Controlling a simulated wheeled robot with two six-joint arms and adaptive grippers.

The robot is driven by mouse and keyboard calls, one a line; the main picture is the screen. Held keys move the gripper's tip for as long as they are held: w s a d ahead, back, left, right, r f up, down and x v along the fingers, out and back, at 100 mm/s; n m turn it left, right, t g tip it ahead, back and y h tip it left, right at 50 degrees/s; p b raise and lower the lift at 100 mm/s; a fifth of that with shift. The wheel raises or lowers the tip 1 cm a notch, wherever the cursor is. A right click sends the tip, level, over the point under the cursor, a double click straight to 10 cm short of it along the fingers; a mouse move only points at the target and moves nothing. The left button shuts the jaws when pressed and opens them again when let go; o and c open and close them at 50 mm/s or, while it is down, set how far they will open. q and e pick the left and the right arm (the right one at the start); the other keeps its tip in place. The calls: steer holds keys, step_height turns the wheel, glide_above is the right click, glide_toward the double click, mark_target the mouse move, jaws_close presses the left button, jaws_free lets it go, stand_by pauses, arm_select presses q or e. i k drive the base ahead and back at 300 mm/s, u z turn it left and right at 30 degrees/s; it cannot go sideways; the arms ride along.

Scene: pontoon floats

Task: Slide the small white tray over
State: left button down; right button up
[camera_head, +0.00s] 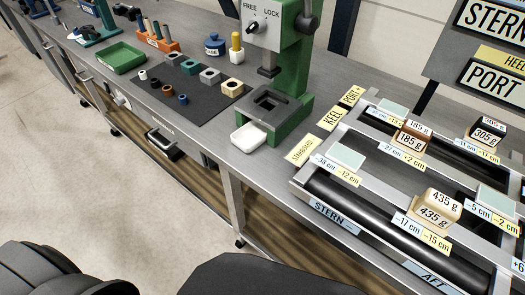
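The small white tray (248,138) sits near the front edge of the grey bench, against or just in front of the base of a green press (286,118). It looks shallow and empty. Whether it touches the press base I cannot tell. No gripper fingers show in this view. Only dark rounded parts, probably of my own body, show along the bottom edge, well away from the tray.
A black mat (185,95) with small blocks and rings lies left of the tray. A green tray (122,57) and an orange rack (158,42) stand further left. Right of the press lies a pontoon frame (318,172) with weights and labels. The tray's front side faces the bench edge.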

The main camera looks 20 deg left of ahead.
mark_target(248, 138)
steer(key=z, duration=1.85)
steer(key=k, duration=1.15)
steer(key=u, duration=0.5)
